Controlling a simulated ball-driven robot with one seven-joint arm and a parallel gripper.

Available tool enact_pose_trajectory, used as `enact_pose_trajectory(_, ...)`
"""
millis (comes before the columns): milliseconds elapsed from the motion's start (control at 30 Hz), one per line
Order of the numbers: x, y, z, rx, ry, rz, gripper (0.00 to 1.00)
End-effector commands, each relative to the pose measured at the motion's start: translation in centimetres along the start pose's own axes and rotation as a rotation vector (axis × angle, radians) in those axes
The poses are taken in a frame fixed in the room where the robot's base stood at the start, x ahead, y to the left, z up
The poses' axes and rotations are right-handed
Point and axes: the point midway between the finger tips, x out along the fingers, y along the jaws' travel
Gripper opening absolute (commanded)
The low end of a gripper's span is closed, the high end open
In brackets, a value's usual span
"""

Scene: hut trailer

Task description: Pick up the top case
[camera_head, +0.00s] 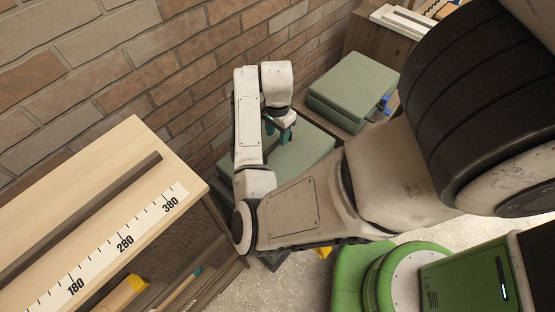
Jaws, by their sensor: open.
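A grey-green case (312,150) lies flat below my gripper, beside the brick wall. My arm hides much of it. My gripper (279,134) points down over this case with its dark green fingers apart and nothing seen between them. I cannot tell whether the fingertips touch the case. Further back to the right, another grey-green case (355,76) lies on top of a similar flat piece (335,116). A blue part (386,103) shows at its right end.
A wooden bench (135,150) with a ruler strip (125,242) fills the left front, with yellow-tipped tools on a shelf below. The brick wall (200,60) runs close behind my gripper. A wooden cabinet (372,42) stands at the back. Speckled floor (300,280) shows at the bottom.

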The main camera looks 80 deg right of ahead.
Motion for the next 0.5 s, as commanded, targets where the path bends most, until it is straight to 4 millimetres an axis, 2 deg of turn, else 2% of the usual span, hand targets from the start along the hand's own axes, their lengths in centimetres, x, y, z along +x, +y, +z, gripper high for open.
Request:
enact_pose_trajectory(100, 1.7, 0.1, 0.1, -0.003, -0.001, 0.003, 0.46)
enact_pose_trajectory(200, 2.5, 0.1, 0.1, -0.002, 0.000, 0.001, 0.46)
enact_pose_trajectory(500, 2.9, 0.1, 0.1, -0.001, 0.000, 0.000, 0.44)
